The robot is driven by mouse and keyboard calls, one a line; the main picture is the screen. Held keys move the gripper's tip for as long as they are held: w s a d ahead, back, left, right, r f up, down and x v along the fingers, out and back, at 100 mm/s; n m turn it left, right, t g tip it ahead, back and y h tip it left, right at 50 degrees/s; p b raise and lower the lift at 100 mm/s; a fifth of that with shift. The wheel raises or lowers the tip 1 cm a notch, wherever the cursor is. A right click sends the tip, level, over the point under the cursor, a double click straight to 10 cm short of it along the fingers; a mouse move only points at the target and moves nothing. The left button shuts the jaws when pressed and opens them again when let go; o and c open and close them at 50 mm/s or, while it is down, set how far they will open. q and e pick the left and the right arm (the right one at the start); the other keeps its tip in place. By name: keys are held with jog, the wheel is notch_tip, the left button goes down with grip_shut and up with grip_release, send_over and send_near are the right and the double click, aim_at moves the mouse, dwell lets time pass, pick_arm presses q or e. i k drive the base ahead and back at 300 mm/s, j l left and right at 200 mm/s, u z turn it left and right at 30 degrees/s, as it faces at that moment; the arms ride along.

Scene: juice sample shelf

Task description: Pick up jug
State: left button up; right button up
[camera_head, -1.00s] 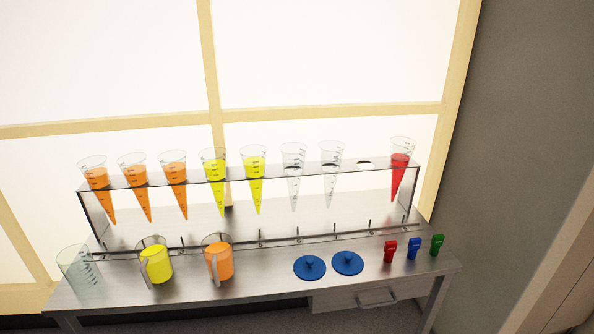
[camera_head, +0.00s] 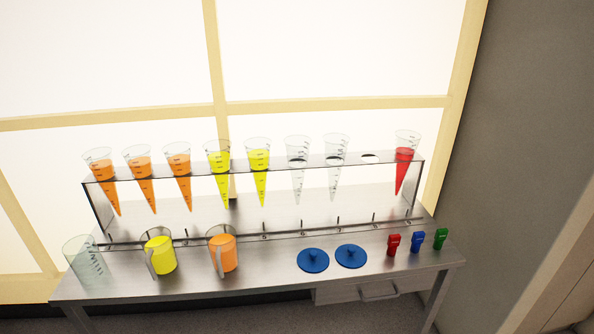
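Three jugs stand on the left part of the steel table. A clear, empty-looking jug (camera_head: 84,262) is at the far left. A jug with yellow juice (camera_head: 161,253) stands right of it, its handle toward the front left. A jug with orange juice (camera_head: 224,252) is further right, its handle also on its left side. The frames do not show which jug is meant. Neither of my grippers is in view.
A metal rack (camera_head: 330,157) behind the jugs holds cones of orange, yellow and red juice and clear cones, with one empty hole. Two blue lids (camera_head: 313,261) and red, blue and green clips (camera_head: 417,241) lie on the steel table (camera_head: 270,280). A wall (camera_head: 520,120) is at right.

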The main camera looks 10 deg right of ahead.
aim_at(221, 239)
jog(key=i+l, duration=0.7)
jog(key=i+j, duration=0.1)
jog(key=j, duration=0.15)
